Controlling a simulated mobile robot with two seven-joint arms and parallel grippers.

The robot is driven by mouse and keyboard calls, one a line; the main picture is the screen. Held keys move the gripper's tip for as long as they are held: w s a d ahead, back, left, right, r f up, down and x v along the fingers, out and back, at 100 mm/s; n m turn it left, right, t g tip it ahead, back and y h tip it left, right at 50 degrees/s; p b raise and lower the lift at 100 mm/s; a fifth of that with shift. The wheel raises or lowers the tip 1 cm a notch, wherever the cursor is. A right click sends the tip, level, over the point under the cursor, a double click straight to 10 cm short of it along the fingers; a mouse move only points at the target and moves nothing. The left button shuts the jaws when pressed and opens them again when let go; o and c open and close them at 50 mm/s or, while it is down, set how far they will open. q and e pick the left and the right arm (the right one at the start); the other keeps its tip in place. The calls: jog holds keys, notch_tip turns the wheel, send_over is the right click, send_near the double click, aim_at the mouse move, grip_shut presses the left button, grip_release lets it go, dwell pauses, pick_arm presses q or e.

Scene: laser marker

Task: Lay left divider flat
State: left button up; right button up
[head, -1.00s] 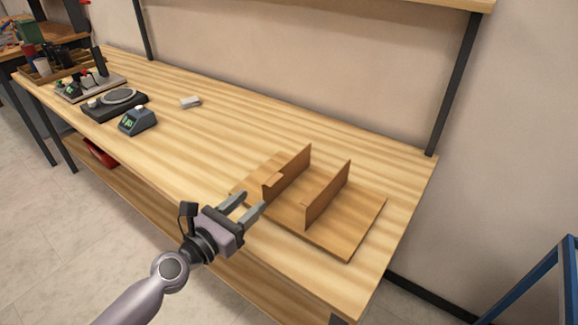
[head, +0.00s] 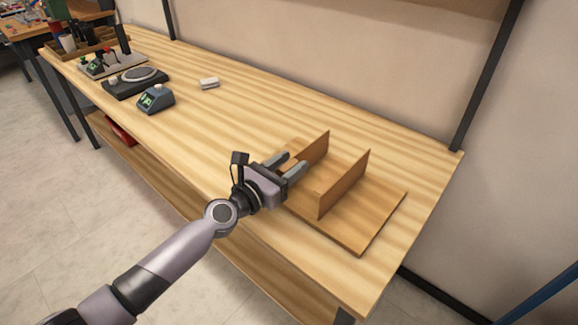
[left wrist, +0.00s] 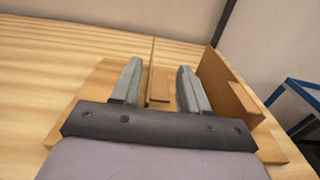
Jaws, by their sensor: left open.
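A flat wooden board (head: 375,218) lies near the right end of the workbench, with two upright thin dividers on it. The left divider (head: 316,147) stands upright; its near part is hidden behind my gripper in the head view. The right divider (head: 343,184) also stands upright. My left gripper (head: 297,165) is open, its fingers pointing at the left divider. In the left wrist view, the left divider (left wrist: 153,66) shows edge-on between the two open fingers (left wrist: 158,85), with a small wooden block (left wrist: 159,86) beside it. I cannot tell whether either finger touches it. The right divider (left wrist: 228,85) stands right of the fingers.
The wooden bench top (head: 235,120) is clear left of the board. A small white block (head: 209,83), a grey device with a green display (head: 156,99) and a black unit with a round plate (head: 137,80) stand farther left. A wall is behind.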

pick_arm(q)
jog(key=shift+d, duration=0.1)
grip_shut()
jog(key=shift+w+n, duration=0.15)
jog(key=shift+n, duration=0.15)
dwell(0.4)
jog(key=a+n, duration=0.1)
jog(key=w+a+n, duration=0.1)
jog(key=n, duration=0.1)
jog(key=shift+p, duration=0.35)
jog(key=shift+w+a+f+n+p, duration=0.25)
jog(key=shift+w+a+n+p, duration=0.15)
jog(key=shift+n, duration=0.6)
jog(key=shift+w+a+f+n, duration=0.3)
jog(key=shift+a+n, duration=0.1)
jog(key=shift+n, duration=0.3)
